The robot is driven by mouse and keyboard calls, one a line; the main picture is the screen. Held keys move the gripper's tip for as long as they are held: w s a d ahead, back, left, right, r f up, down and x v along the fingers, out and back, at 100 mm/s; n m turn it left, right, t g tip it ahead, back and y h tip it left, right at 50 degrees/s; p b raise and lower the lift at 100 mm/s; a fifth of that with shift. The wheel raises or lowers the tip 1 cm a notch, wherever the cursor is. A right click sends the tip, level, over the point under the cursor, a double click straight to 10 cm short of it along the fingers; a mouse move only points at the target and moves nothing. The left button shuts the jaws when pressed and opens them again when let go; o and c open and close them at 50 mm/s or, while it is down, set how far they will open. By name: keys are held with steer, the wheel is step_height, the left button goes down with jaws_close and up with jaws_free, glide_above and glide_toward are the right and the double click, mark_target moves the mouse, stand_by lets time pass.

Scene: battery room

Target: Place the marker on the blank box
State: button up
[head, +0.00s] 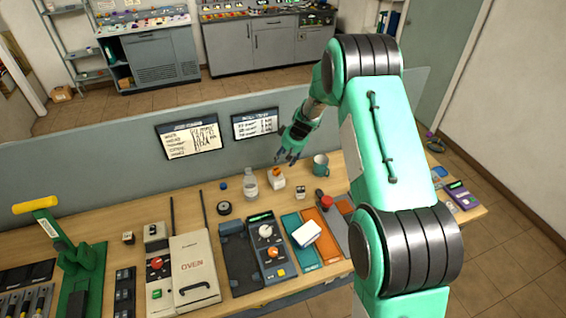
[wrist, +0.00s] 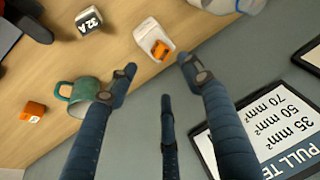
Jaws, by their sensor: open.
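A small orange piece (wrist: 160,49), which looks like the marker, rests on top of a small plain white box (wrist: 148,34); I see no lettering on the box's visible sides. In the head view the orange piece (head: 276,171) shows on the white box (head: 278,183), between the bottle and the mug. My gripper (wrist: 158,75) is open and empty, its fingers spread just on the wall side of the box and apart from it. In the head view my gripper (head: 289,154) hangs above the back of the bench near the box.
A green mug (wrist: 88,92) stands beside the box, and an orange cube (wrist: 33,112) lies beyond it. A cube marked 32A (wrist: 89,19) is nearby. A clear bottle (head: 250,184) stands left of the box. A grey partition with signs (head: 255,123) closes the bench's back.

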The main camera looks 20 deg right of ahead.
steer(key=shift+s+r, duration=0.2)
steer(key=shift+r, duration=0.25)
stand_by(0.4)
steer(key=s+a+r, duration=0.3)
steer(key=s+r, duration=0.3)
steer(key=r, duration=0.4)
steer(key=s+a+r, duration=0.3)
steer(key=s+r, duration=0.4)
steer(key=r, duration=0.2)
steer(key=s+a+r, duration=0.3)
steer(key=s+r, duration=0.3)
steer(key=r, duration=0.4)
steer(key=s+a+r+t, duration=0.1)
steer(key=s+r, duration=0.3)
steer(key=s, duration=0.3)
steer(key=s+a+r, duration=0.1)
steer(key=s+r, duration=0.3)
steer(key=s, duration=0.4)
steer(key=s+m+h, duration=0.1)
steer(key=s+m, duration=0.1)
steer(key=s, duration=1.7)
steer(key=shift+r+t+h, duration=0.25)
steer(key=shift+t+h, duration=0.05)
steer(key=shift+h, duration=0.1)
